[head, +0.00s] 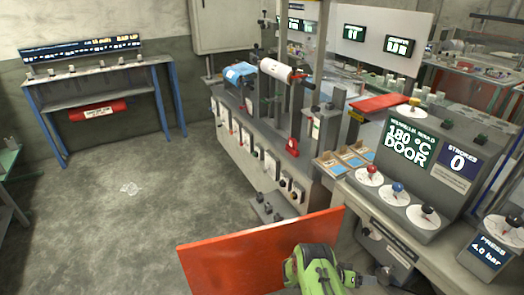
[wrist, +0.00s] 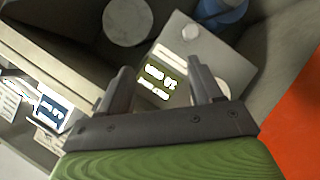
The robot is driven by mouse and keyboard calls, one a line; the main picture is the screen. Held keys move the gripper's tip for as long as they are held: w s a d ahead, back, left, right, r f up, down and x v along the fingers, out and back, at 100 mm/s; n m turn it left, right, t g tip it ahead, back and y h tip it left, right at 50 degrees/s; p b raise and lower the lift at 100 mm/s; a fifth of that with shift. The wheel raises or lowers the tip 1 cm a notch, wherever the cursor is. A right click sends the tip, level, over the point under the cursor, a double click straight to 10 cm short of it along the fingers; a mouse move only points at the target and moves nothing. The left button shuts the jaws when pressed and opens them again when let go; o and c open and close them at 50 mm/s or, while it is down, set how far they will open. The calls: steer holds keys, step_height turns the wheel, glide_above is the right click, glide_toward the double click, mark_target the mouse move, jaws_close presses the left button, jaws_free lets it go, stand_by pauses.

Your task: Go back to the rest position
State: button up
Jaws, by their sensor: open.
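My gripper shows in the wrist view (wrist: 160,88), with its two dark fingers apart and nothing between them. Behind the fingers is a grey panel with a small lit label (wrist: 158,82). In the head view my green arm (head: 312,268) is at the bottom, in front of an orange-red panel (head: 250,245). The fingertips cannot be made out clearly in the head view.
A long grey bench (head: 250,150) runs behind the orange panel. A blue-legged rack (head: 100,85) stands at the far left. The grey floor (head: 130,215) at left is mostly clear.

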steer(key=w+a+r+y, duration=0.2)
steer(key=w+r, duration=0.1)
steer(key=r, duration=0.5)
steer(key=w+a+r+y, duration=0.2)
steer(key=w+a+r, duration=0.1)
steer(key=r, duration=0.6)
steer(key=s+a+r+t+y, duration=0.1)
steer(key=s+a+r, duration=0.15)
steer(key=r, duration=0.45)
steer(key=s+a+r+t+y, duration=0.1)
steer(key=a+r+y, duration=0.15)
steer(key=r, duration=0.35)
steer(key=s+a+r+n+t+y, duration=0.1)
steer(key=s+a+r+n+y, duration=0.15)
steer(key=s+a+r, duration=0.55)
steer(key=s+a+r+n+y, duration=0.1)
steer(key=s+a+r+n, duration=0.1)
steer(key=s, duration=0.7)
steer(key=s+a+r+n+t+y, duration=0.1)
steer(key=s+a+n+y, duration=0.1)
steer(key=s, duration=0.8)
steer(key=shift+s+a+r+n+t, duration=0.2)
steer(key=shift+a+r+n+t, duration=0.25)
steer(key=shift+a, duration=0.5)
steer(key=shift+d, duration=0.1)
